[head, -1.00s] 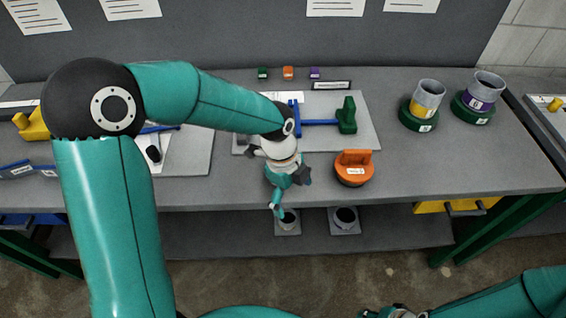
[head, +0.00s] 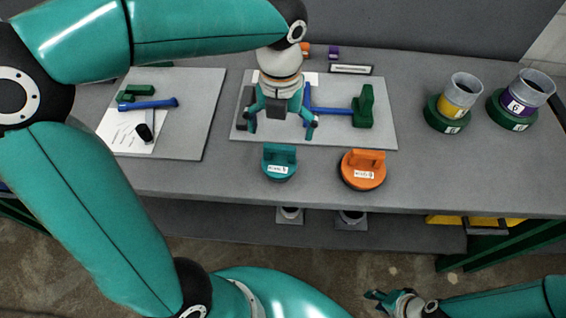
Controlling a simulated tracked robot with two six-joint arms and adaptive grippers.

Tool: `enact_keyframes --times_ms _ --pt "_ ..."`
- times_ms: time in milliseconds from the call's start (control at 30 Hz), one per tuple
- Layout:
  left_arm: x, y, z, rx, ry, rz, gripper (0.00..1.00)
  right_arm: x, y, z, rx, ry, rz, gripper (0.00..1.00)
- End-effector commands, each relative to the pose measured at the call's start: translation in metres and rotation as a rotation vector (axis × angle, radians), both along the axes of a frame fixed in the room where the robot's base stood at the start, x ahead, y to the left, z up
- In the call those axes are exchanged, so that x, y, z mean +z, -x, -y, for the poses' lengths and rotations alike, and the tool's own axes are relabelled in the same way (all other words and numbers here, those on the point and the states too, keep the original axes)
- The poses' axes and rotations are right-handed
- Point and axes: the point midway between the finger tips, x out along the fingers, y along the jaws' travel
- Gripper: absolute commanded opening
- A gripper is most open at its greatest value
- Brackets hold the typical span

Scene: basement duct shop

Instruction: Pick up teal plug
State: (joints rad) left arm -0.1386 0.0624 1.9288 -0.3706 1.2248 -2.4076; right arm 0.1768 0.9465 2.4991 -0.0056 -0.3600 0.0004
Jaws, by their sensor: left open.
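The teal plug (head: 279,165) stands on the bench near its front edge, a round disc with a block handle on top and a white label. My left gripper (head: 281,129) is open, fingers spread, above the grey board behind the teal plug. It appears empty and apart from the plug. My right gripper (head: 378,300) is low at the bottom right, in front of the bench and far from the plug; its jaws are small in view and I cannot tell their state.
An orange plug (head: 362,170) stands just right of the teal one. A grey board (head: 380,133) holds a blue and green tool (head: 361,108). Two grey pipe pieces on green bases, yellow-banded (head: 458,103) and purple-banded (head: 523,97), stand at right. Another board (head: 193,143) lies at left.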

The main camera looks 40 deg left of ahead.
Motion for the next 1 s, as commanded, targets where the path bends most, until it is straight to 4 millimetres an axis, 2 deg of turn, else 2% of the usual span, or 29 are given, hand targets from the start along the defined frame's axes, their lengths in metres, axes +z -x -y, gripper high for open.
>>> enact_keyframes --times_ms 33,200,467,800,1000 --pt "-0.013 0.002 -0.001 0.002 -0.001 -0.006 1.00 -0.002 0.000 0.000 0.000 0.000 0.000 0.35" --pt "-0.039 0.002 -0.002 0.007 0.000 -0.003 1.00 -0.003 0.000 0.000 0.000 0.000 0.000 0.35" --pt "-0.055 0.001 -0.004 0.009 0.001 -0.002 1.00 -0.003 0.000 0.000 0.000 0.000 0.000 0.35" --pt "-0.098 -0.004 -0.008 0.009 0.002 -0.001 1.00 -0.002 0.000 0.000 0.000 0.000 0.000 0.35" --pt "-0.101 -0.004 -0.008 0.009 0.002 0.001 1.00 -0.002 0.000 0.000 0.000 0.000 0.000 0.35"
